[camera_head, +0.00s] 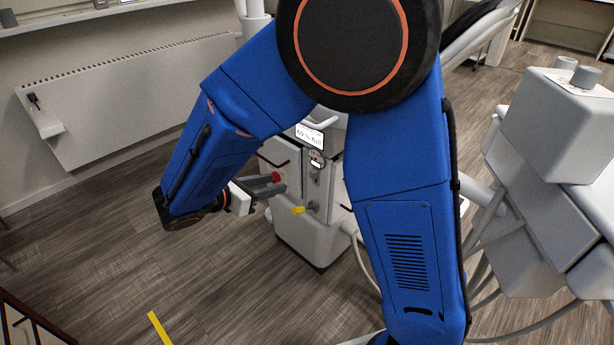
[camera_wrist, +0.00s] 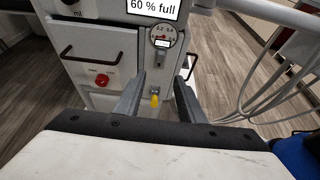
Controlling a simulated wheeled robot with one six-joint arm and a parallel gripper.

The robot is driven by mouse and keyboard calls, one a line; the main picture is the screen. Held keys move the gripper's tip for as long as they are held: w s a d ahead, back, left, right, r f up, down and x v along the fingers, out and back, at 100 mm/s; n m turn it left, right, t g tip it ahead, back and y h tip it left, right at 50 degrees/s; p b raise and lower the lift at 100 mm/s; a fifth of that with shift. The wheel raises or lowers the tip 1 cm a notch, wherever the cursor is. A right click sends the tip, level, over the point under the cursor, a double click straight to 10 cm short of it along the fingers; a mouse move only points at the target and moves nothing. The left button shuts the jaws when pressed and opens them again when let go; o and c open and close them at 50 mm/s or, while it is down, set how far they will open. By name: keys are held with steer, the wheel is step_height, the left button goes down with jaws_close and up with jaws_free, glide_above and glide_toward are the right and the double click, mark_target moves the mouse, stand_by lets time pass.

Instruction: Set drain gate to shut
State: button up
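A small yellow-tipped handle (camera_head: 298,210) sticks out from the lower front of the white cabinet (camera_head: 310,238); I take it for the drain gate. In the wrist view the yellow tip (camera_wrist: 155,101) lies between my two grey fingers, and a small metal fitting shows just above it. My gripper (camera_head: 272,185) is open and empty, pointing at the cabinet front; its fingers (camera_wrist: 161,86) stand apart on either side of the handle. Contact with it cannot be told. The handle's set position cannot be read surely.
A red knob (camera_wrist: 102,80) is on a drawer front left of the fingers. A round gauge (camera_wrist: 163,36) and a "60 % full" sign (camera_wrist: 153,7) sit above. Pale hoses (camera_wrist: 255,90) hang at right. A wall radiator (camera_head: 130,100) stands left; the floor there is clear.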

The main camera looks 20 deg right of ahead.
mark_target(311, 176)
steer(key=x, duration=1.5)
steer(key=shift+w+d+f, duration=0.15)
steer(key=shift+d+f, duration=0.05)
steer(key=shift+d, duration=0.05)
steer(key=shift+c, duration=0.6)
jaws_close()
